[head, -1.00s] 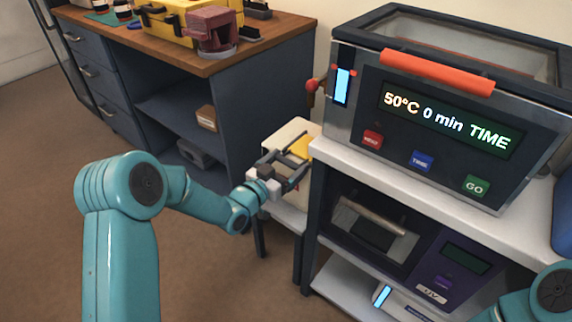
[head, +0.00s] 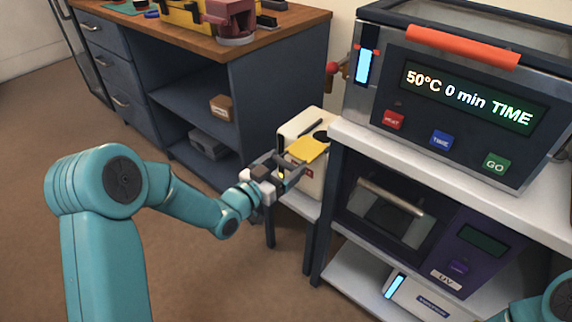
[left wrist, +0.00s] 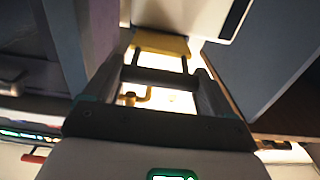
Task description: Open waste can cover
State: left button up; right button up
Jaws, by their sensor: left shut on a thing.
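The waste can (head: 314,182) is a cream box with a yellow cover (head: 306,149) at its top front edge. My left gripper (head: 290,167) is at the front of the can, shut on the yellow cover's edge. In the left wrist view the yellow cover (left wrist: 161,43) spans between the fingertips of my left gripper (left wrist: 160,62). The exact contact is small and partly hidden by the fingers. My right gripper is out of view.
The can stands on a low white stand (head: 297,199) between the dark blue workbench (head: 277,103) and the shelf unit (head: 352,136). A heating box (head: 450,100) sits on that unit, with a UV box (head: 400,222) below. Open floor lies in front.

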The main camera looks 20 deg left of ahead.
pick_arm(q)
jog(key=shift+w, duration=0.1)
jog(key=o, duration=1.3)
jog(key=shift+w, duration=0.1)
jog(key=p+v, duration=0.2)
jog(key=v, duration=1.4)
